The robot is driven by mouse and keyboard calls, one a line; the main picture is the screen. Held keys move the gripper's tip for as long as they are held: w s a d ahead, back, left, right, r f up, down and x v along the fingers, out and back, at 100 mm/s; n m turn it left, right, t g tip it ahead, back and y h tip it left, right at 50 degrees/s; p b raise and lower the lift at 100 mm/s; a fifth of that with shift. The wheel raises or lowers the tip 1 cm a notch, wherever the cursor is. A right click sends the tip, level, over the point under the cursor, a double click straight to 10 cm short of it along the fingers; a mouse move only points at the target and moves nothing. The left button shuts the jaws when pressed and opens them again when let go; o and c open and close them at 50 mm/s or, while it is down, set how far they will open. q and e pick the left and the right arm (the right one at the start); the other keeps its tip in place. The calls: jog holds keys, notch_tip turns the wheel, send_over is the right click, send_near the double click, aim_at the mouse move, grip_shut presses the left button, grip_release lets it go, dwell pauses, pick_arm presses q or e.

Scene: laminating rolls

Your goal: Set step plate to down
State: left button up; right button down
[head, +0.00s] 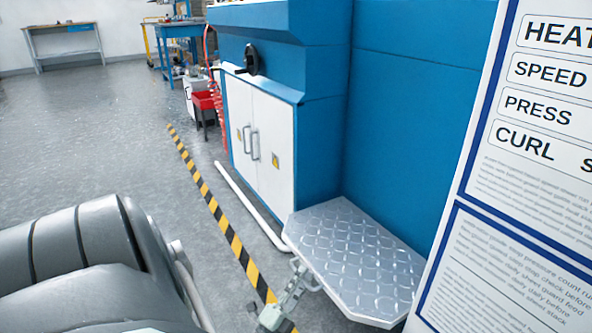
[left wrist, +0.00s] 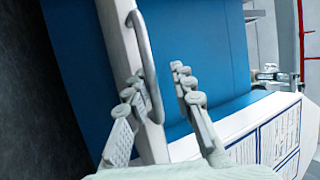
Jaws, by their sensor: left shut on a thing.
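The step plate (head: 350,255) is a silver plate with a raised tread. In the head view it sticks out from the blue machine's base, tread facing up; it looks near level, but I cannot tell its exact tilt. My left gripper (head: 297,280) is at the plate's near left edge. In the left wrist view the plate (left wrist: 124,45) shows as a pale strip with a grey bar handle (left wrist: 150,70). My left gripper (left wrist: 157,85) has its fingers on either side of the handle and is shut on it. My right gripper is not in view.
The blue machine (head: 400,120) with white cabinet doors (head: 260,130) stands behind the plate. A white sign board (head: 500,200) fills the right side. A white pipe (head: 250,205) and a yellow-black floor stripe (head: 215,210) run along the left. Grey floor beyond is open.

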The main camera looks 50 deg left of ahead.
pick_arm(q)
jog(key=v, duration=1.2)
jog(key=shift+f, duration=0.1)
